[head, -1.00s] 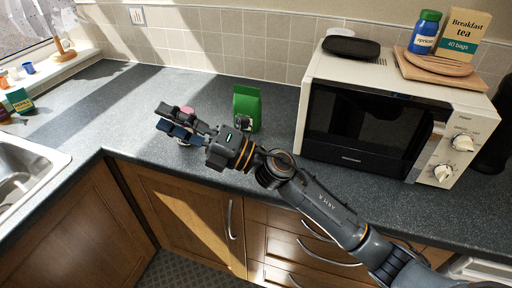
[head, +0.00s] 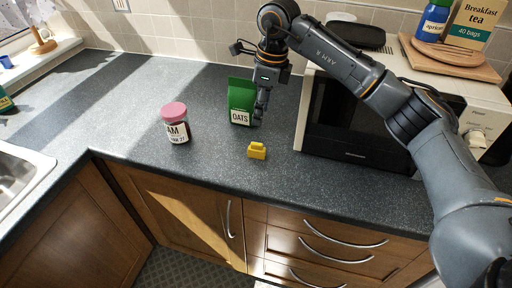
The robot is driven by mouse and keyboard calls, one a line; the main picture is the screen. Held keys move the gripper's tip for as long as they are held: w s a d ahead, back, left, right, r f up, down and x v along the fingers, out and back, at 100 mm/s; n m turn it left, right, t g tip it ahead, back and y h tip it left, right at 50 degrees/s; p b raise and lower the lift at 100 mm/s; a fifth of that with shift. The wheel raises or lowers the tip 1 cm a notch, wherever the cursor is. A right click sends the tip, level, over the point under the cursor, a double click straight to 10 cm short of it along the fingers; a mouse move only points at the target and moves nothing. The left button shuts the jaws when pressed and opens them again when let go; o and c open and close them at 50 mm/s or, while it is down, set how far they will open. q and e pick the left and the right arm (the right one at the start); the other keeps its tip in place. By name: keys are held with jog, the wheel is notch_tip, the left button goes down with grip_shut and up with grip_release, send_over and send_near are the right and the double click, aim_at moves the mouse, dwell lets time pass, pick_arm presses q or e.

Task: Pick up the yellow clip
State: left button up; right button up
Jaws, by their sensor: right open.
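The yellow clip (head: 257,151) lies on the dark countertop in front of the green oats packet and left of the microwave. My right gripper (head: 259,118) is open and points down above and behind the clip, apart from it in the picture, next to the oats packet. Its fingers are seen nearly edge-on, and nothing shows between them. My left gripper is not in the head view.
A green oats packet (head: 240,101) stands just left of my right gripper. A jam jar with a pink lid (head: 175,122) stands further left. The microwave (head: 362,128) is to the right. The sink (head: 22,172) is at the far left. The counter (head: 210,165) around the clip's front is clear.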

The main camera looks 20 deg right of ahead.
aim_at(257, 143)
jog(key=f, duration=0.2)
jog(key=f+p, duration=0.1)
jog(key=f, duration=0.1)
jog(key=a+f, duration=0.1)
jog(key=f, duration=0.2)
jog(key=shift+w, duration=0.2)
jog(key=shift+s+f+p, duration=0.1)
jog(key=shift+f+p, duration=0.45)
notch_tip(257, 143, down, 4)
jog(key=shift+s+r+p, duration=0.1)
jog(key=shift+r+p, duration=0.1)
jog(key=shift+p, duration=0.55)
jog(key=shift+f, duration=0.45)
jog(key=c, duration=0.9)
